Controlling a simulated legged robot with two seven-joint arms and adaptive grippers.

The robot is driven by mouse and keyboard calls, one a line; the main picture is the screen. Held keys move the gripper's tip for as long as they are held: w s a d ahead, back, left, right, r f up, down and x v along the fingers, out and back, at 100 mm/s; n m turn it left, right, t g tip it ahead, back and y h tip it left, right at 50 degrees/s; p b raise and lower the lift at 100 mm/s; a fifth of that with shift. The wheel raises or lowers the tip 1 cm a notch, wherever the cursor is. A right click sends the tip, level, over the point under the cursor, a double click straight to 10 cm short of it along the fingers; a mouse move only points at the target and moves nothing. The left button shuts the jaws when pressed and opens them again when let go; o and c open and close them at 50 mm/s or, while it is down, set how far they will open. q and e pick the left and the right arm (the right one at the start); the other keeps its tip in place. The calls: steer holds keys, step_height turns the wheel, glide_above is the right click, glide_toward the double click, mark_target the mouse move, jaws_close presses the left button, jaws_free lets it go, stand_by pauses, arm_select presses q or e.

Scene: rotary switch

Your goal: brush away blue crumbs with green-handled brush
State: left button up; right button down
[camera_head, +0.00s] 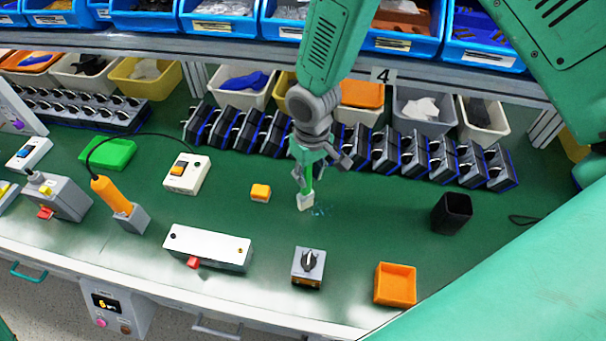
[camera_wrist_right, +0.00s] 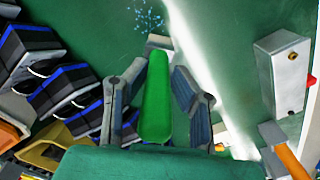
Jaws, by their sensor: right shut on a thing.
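My right gripper (camera_head: 308,160) is shut on the green handle of the brush (camera_head: 306,183) and points down over the green table. The brush's pale bristle end is at or just above the table; I cannot tell whether it touches. The blue crumbs (camera_head: 321,211) lie scattered just right of the bristles. In the right wrist view, the green handle (camera_wrist_right: 156,100) runs between the two grey fingers (camera_wrist_right: 158,75), and the blue crumbs (camera_wrist_right: 147,15) lie just beyond the brush head. My left gripper is not in view.
Dark switch units (camera_head: 384,153) stand in a row behind the gripper. A small orange block (camera_head: 260,192) is to its left, a rotary switch (camera_head: 308,267) in front. A black cup (camera_head: 452,213) and an orange tray (camera_head: 395,285) stand to the right. The table around the crumbs is clear.

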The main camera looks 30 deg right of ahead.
step_height(320, 180, up, 8)
steer(key=p, duration=0.5)
steer(key=shift+d+f, duration=0.15)
steer(key=shift+d, duration=0.05)
